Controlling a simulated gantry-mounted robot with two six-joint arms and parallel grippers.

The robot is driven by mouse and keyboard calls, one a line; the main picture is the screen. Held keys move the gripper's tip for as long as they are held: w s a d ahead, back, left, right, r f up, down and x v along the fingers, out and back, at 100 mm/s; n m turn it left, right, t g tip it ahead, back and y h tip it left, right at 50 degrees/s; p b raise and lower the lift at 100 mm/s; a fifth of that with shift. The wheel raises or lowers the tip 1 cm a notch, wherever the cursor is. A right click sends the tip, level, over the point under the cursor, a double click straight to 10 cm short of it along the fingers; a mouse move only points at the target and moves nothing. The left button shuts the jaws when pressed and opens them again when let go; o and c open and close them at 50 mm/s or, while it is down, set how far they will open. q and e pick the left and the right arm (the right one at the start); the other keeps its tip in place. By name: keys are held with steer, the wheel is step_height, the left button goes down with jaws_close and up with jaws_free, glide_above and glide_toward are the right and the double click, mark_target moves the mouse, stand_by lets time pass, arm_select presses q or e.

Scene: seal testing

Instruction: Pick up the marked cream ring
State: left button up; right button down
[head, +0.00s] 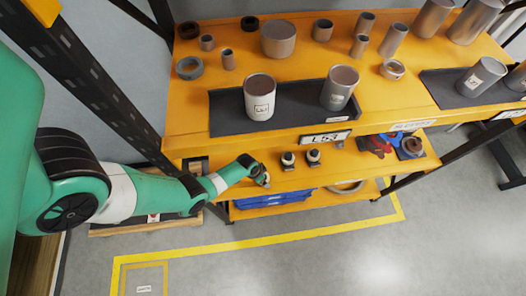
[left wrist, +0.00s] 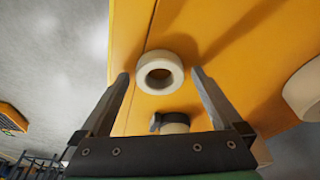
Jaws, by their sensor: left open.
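In the left wrist view a cream ring (left wrist: 160,58) lies on the orange shelf surface, its round hole facing the camera. My left gripper (left wrist: 160,73) is open, with one finger on each side of the ring in the picture. Whether the fingers touch it cannot be told. No mark on the ring can be made out. In the head view my left gripper (head: 262,178) is over the left part of the middle shelf, small and partly hidden by my wrist, and the ring there cannot be made out clearly. My right gripper is not in view.
Two small dark-and-cream pieces (head: 288,160) stand right of the gripper on the middle shelf (head: 225,165). Red and blue items (head: 380,145) lie further right. The upper shelf (head: 190,125) overhangs, holding several cups and rings. A blue crate (head: 275,200) sits below.

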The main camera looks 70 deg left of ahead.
arm_select(q)
steer(key=shift+r, duration=0.1)
steer(key=c, duration=1.4)
steer(key=r+p, duration=0.2)
steer(key=r, duration=0.1)
steer(key=r+p, duration=0.1)
steer(key=shift+d+r, duration=0.3)
steer(key=d+r+p, duration=0.2)
steer(key=d+p, duration=0.1)
steer(key=d, duration=0.1)
steer(key=s+d+r+p, duration=0.1)
steer(key=d+r+p, duration=0.2)
steer(key=d, duration=0.1)
steer(key=s+d+r+p, duration=0.1)
steer(key=d+r+p, duration=0.2)
steer(key=d, duration=0.2)
steer(key=shift+s+d+r, duration=0.1)
steer(key=shift+s+r, duration=0.05)
steer(key=shift+r, duration=0.05)
